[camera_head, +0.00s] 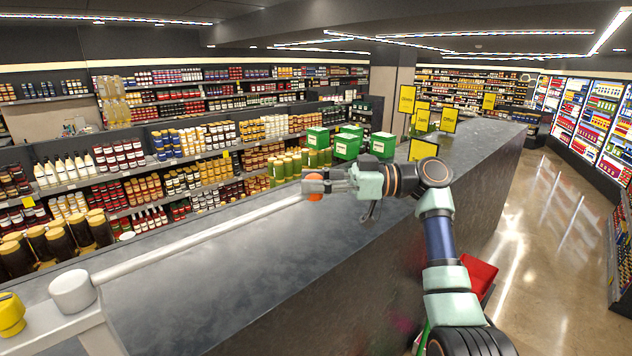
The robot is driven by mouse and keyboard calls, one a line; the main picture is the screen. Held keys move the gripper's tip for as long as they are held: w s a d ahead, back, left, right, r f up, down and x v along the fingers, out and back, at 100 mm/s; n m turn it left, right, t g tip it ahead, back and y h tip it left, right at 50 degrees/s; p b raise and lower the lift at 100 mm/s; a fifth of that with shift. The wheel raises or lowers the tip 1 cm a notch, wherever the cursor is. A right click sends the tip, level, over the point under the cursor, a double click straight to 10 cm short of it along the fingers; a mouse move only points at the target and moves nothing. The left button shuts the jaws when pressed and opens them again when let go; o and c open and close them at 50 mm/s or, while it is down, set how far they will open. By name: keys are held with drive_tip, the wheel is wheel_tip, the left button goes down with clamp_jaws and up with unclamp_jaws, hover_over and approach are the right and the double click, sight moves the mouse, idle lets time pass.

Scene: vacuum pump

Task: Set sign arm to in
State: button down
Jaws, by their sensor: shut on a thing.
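The sign arm (200,238) is a long pale rod. It runs from a round white pivot (72,291) at the lower left, over the grey counter top, to an orange knob (315,193) at its far end. My gripper (317,186) is at that far end and is shut on the sign arm, beside the orange knob. The fingers hide part of the rod's tip, so the exact contact is hard to see. My arm reaches in from the lower right.
The grey counter (290,255) runs from lower left to upper right. Green boxes (347,146) and yellow signs (423,149) stand beyond my gripper. A yellow object (11,314) is at the lower left. Stocked shelves line the left; the floor aisle (545,230) on the right is open.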

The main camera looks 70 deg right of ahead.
drive_tip(key=shift+w+d+f, duration=0.15)
drive_tip(key=shift+w+f, duration=0.1)
drive_tip(key=c, duration=0.7)
unclamp_jaws()
drive_tip(key=shift+w+r, duration=0.1)
drive_tip(key=shift+w, duration=0.05)
drive_tip(key=shift+c, duration=0.2)
drive_tip(key=shift+r, duration=0.1)
drive_tip(key=v, duration=1.2)
